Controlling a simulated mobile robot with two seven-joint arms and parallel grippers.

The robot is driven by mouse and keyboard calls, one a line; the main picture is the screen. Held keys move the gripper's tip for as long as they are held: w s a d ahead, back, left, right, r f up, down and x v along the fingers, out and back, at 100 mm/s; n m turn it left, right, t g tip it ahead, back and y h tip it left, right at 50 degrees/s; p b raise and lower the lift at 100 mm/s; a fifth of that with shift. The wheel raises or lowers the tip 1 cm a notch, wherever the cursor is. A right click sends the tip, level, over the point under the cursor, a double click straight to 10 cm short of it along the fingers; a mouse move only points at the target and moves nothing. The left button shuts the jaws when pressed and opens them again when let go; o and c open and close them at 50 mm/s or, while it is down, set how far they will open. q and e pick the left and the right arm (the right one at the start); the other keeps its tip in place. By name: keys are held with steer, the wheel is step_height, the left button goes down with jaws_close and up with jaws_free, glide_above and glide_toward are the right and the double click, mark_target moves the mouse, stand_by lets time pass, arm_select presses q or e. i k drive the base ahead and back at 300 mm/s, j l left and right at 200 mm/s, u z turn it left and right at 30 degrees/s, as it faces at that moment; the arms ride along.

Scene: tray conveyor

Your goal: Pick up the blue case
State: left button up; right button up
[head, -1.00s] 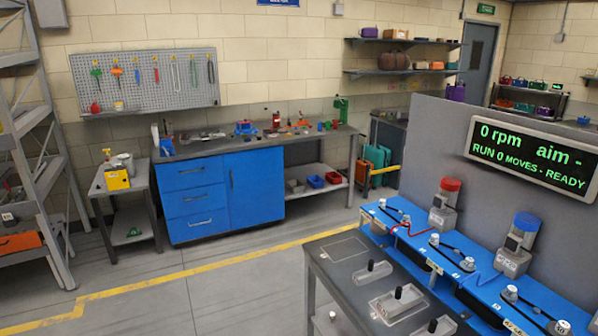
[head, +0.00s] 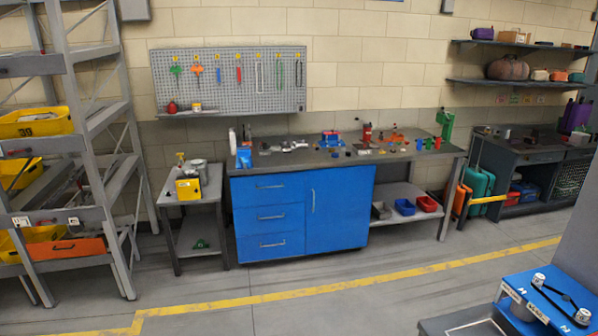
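No item in the head view is plainly a blue case. Upright teal cases (head: 483,187) stand on the floor at the right end of the workbench, beside an orange one (head: 462,197). A small blue item with red on it (head: 331,139) sits on the workbench top; I cannot tell what it is. A small blue open bin (head: 404,207) is on the shelf under the bench. Neither of my grippers is in view.
The workbench (head: 300,160) with a blue cabinet (head: 340,208) stands against the wall. A small side table (head: 192,204) and a tall rack (head: 95,120) are left. A blue-topped machine (head: 548,290) is at the lower right. The floor in front is clear.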

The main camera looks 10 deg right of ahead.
mark_target(531, 198)
steer(key=i, duration=1.65)
steer(key=i+z, duration=0.2)
steer(key=i, duration=0.3)
steer(key=i+j+z, duration=0.15)
steer(key=i, duration=0.35)
steer(key=i+z, duration=0.2)
steer(key=i, duration=0.3)
steer(key=i+l+z, duration=0.1)
steer(key=i+z, duration=0.6)
steer(key=z, duration=0.2)
steer(key=i+j+z, duration=0.1)
steer(key=i+z, duration=0.35)
steer(key=i+l+z, duration=0.15)
steer(key=i+z, duration=0.85)
steer(key=i, duration=0.15)
steer(key=i+z, duration=0.1)
steer(key=i, duration=1.55)
steer(key=i+u, duration=0.15)
steer(key=i, duration=0.65)
steer(key=i+l+u, duration=0.2)
steer(key=i, duration=0.6)
steer(key=i+l+u, duration=0.1)
steer(key=i+u, duration=0.3)
steer(key=i+l+u, duration=0.2)
steer(key=i+u, duration=0.15)
steer(key=i+l+u, duration=0.4)
steer(key=i+j, duration=0.05)
steer(key=j, duration=0.05)
